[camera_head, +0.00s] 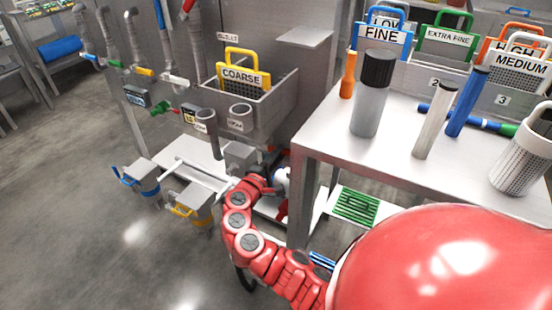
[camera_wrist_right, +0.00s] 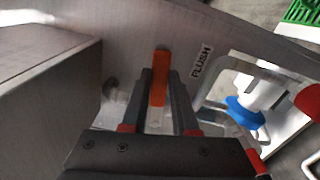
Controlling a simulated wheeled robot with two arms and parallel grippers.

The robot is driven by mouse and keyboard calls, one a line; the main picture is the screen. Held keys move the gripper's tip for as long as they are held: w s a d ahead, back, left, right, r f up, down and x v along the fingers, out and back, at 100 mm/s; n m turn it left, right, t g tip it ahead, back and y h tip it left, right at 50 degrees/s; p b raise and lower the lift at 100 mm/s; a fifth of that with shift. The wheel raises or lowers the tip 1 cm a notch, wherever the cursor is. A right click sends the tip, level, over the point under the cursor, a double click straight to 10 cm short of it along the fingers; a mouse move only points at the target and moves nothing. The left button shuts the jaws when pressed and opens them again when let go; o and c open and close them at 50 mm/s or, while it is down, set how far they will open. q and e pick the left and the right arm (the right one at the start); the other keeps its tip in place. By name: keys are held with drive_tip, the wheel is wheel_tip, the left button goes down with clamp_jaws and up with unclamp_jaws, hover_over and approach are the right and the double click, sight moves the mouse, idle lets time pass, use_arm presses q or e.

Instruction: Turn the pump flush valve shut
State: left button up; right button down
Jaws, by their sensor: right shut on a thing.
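The flush valve's orange handle (camera_wrist_right: 160,62) stands upright in the right wrist view, against a grey metal wall beside a label (camera_wrist_right: 201,62) reading FLUSH. My right gripper (camera_wrist_right: 159,92) is shut on this handle, with one dark finger on each side of it. In the head view my red right arm reaches down to the low space between the sink stand and the table, and its fingertips and the handle are hard to make out there. My left gripper is not in view.
A grey sink (camera_head: 262,118) with a yellow COARSE basket (camera_head: 240,78) stands beyond my arm. A metal table (camera_head: 330,140) with bottles and labelled baskets is at the right. A blue round part (camera_wrist_right: 244,112) and white bracket sit right of the handle.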

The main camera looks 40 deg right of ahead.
drive_tip(key=shift+s+f+m+b, duration=0.1)
drive_tip(key=shift+f+m+b, duration=0.8)
drive_tip(key=shift+m+b, duration=0.2)
drive_tip(key=c, duration=0.7)
unclamp_jaws()
drive_tip(key=p+v, duration=0.3)
drive_tip(key=v, duration=1.4)
drive_tip(key=shift+s+a, duration=0.1)
drive_tip(key=shift+a, duration=0.05)
